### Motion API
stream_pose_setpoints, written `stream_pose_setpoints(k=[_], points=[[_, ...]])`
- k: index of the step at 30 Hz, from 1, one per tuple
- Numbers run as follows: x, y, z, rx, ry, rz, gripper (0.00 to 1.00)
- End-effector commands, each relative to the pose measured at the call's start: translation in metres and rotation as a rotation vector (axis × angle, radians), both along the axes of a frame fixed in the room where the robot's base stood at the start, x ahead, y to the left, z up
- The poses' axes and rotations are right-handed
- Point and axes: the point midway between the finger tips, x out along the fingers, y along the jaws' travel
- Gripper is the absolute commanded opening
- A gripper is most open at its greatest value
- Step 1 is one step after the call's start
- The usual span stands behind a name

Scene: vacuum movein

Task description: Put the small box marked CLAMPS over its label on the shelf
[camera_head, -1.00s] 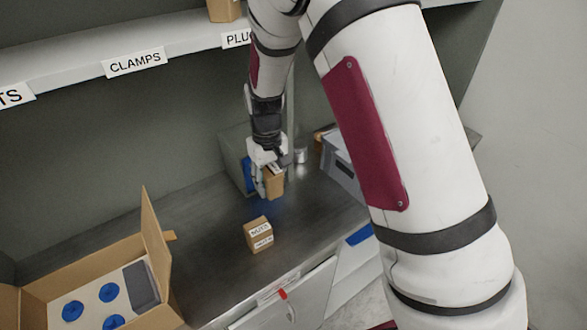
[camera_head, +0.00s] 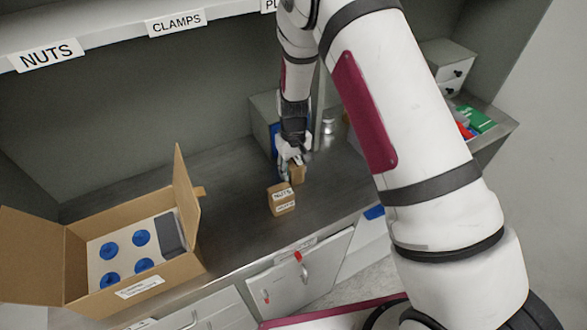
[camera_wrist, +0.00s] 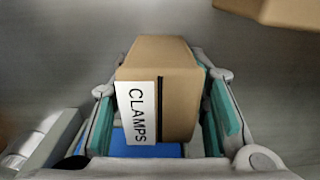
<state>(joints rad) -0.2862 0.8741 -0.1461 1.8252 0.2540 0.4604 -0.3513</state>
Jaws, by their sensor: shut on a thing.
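The small brown CLAMPS box (camera_wrist: 172,92) is between the teal finger pads of my gripper (camera_wrist: 168,125) in the wrist view, with its white CLAMPS marking facing the camera. In the head view my gripper (camera_head: 290,160) holds the box (camera_head: 298,173), partly hidden by the fingers, low over the metal counter; whether the box touches the counter I cannot tell. The CLAMPS label (camera_head: 177,22) is on the front edge of the shelf (camera_head: 105,38), up and left of my gripper. The shelf top above that label is mostly cut off by the frame.
A small NUTS box (camera_head: 282,199) stands on the counter (camera_head: 235,215) just in front of my gripper. A large open carton (camera_head: 190,225) with blue discs is at the left. A grey cabinet (camera_head: 263,115) stands behind my gripper. The NUTS label (camera_head: 47,54) is left of CLAMPS.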

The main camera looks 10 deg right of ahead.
Motion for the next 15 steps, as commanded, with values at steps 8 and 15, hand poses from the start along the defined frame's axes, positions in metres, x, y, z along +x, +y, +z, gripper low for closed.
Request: stream_pose_setpoints(k=[8, 15], points=[[0.0000, 0.0000, -0.0029, 0.000, 0.001, -0.001, 0.46], [-0.0001, 0.0001, -0.0024, 0.000, 0.000, -0.001, 0.61]])
